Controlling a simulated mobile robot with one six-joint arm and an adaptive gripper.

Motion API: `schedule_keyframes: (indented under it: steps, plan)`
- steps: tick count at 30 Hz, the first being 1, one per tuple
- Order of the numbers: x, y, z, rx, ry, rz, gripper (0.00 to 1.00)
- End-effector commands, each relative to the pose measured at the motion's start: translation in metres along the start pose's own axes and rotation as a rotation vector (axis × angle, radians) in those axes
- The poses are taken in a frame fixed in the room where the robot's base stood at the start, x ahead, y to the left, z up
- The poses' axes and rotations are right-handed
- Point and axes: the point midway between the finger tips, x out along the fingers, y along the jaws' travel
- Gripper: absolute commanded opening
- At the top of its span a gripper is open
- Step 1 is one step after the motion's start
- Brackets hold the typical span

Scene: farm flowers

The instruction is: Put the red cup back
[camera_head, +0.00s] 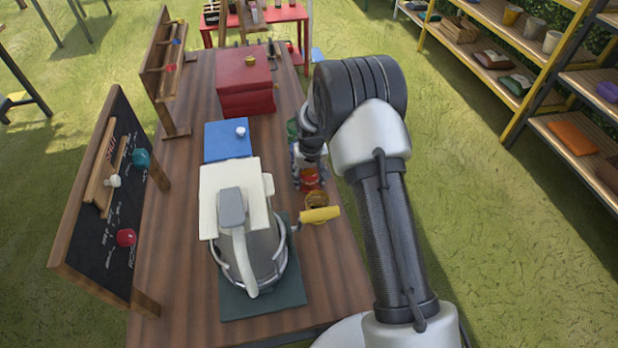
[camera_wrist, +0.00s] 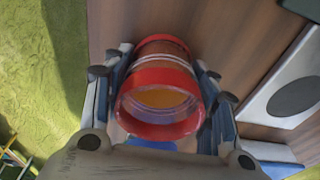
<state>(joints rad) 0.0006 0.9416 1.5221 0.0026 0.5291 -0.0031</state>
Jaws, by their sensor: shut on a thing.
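The red cup (camera_wrist: 160,77) has red bands at its rim and its other end, with a see-through middle and an orange-yellow inside. It fills the middle of the wrist view. My gripper (camera_wrist: 160,98) is shut on it, one finger on each side. In the head view my gripper (camera_head: 308,160) is near the right edge of the wooden table (camera_head: 180,250), and the red cup (camera_head: 310,180) shows below its fingers. Part of the cup is hidden by my gripper and arm. I cannot tell whether the cup touches the table.
A brown round thing (camera_head: 317,201) and a yellow handle (camera_head: 320,215) are just in front of the cup. A white machine (camera_head: 235,200) stands on a dark green mat (camera_head: 262,304). Shelves (camera_head: 490,60) stand right.

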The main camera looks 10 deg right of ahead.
Motion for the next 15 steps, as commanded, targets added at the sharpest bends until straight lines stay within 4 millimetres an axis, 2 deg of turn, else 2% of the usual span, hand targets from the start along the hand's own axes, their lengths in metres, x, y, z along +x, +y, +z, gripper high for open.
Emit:
schedule_keyframes:
  steps: [8, 9, 15]
  plan:
    - [0.0017, 0.0000, -0.0004, 0.000, 0.002, 0.000, 0.21]
    - [0.0024, 0.0000, 0.0000, 0.000, 0.001, 0.000, 0.53]
    - [0.0013, 0.0000, -0.0002, 0.000, 0.001, 0.000, 0.67]
